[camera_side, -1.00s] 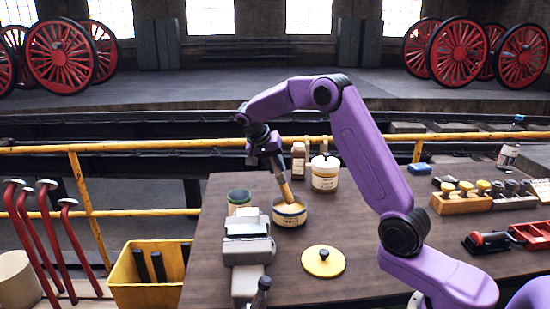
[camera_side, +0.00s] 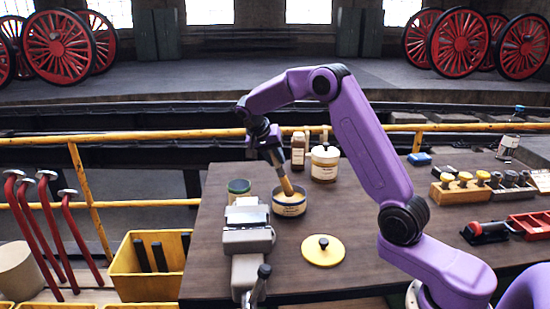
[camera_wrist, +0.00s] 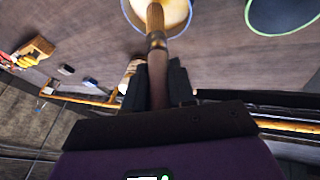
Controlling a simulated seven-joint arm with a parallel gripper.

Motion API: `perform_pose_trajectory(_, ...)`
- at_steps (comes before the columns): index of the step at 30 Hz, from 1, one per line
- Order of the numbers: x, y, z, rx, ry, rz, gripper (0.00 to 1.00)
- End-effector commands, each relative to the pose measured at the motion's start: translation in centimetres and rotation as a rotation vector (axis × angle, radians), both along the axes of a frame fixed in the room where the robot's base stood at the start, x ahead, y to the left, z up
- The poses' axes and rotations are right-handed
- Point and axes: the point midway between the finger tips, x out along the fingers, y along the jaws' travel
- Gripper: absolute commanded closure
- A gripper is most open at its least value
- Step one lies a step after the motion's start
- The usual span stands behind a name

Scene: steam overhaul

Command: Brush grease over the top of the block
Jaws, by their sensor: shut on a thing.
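My gripper (camera_side: 273,158) is shut on the handle of a brush (camera_side: 285,186), which tilts down into an open tin (camera_side: 289,206) of pale grease. In the wrist view the brush (camera_wrist: 156,42) runs from between my fingers (camera_wrist: 157,85) to the grease tin (camera_wrist: 178,30). The bristle end is at or in the grease; its exact depth is hidden. A light metal block (camera_side: 246,215) sits at the top of a grey vice (camera_side: 248,241), just left of the tin and apart from the brush. I cannot make out grease on its top.
A green-rimmed can (camera_side: 239,187) stands behind the vice. A yellow lid (camera_side: 323,251) lies in front of the tin on the bench (camera_side: 365,215). A wooden rack (camera_side: 460,195) is at right.

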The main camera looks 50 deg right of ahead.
Motion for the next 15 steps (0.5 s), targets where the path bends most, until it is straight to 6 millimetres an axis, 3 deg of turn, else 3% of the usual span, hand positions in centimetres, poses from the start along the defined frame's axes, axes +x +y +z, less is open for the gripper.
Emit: perform_pose_trajectory(15,0.01,0.00,-0.52,0.000,0.000,0.001,1.00)
